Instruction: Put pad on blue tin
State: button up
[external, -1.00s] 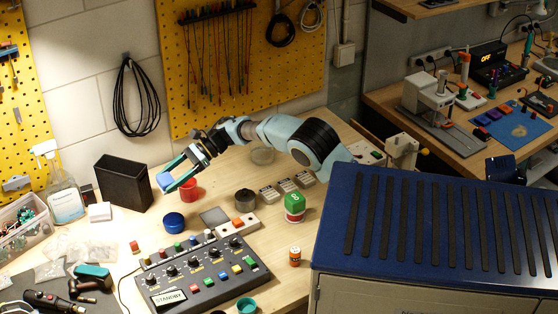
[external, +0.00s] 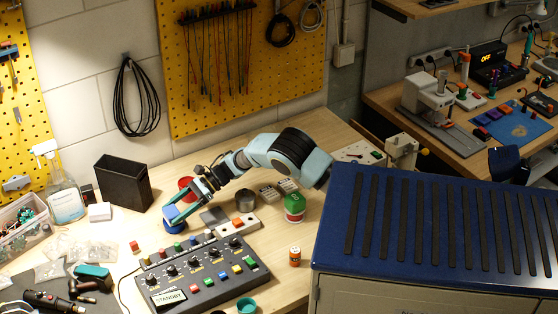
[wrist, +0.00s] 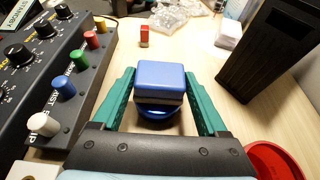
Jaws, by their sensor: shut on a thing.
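The pad (wrist: 161,76) is a blue block with a grey lower layer, between the teal fingers of my gripper (wrist: 159,82) in the wrist view. My gripper is shut on it. The blue tin (wrist: 158,113) is a round blue shape directly below the pad, partly hidden by it. In the external view my gripper (external: 184,214) is over the tin (external: 174,229) with the pad (external: 172,212) at its tip. I cannot tell whether the pad touches the tin.
A red cup (external: 186,184) stands close behind my gripper. A black bin (external: 122,183) is at the back left. The control panel (external: 203,274) with knobs and buttons lies in front.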

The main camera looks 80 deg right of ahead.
jog(key=shift+f+b, duration=0.15)
jog(key=shift+b, duration=0.15)
jog(key=o, duration=1.2)
jog(key=shift+o, duration=0.2)
jog(key=shift+d+r+p, duration=0.1)
jog(key=shift+r+p, duration=0.2)
jog(key=b+v, duration=0.3)
jog(key=v, duration=0.8)
jog(key=shift+s+d+b, duration=0.3)
jog(key=shift+s+b, duration=0.05)
jog(key=shift+s, duration=0.05)
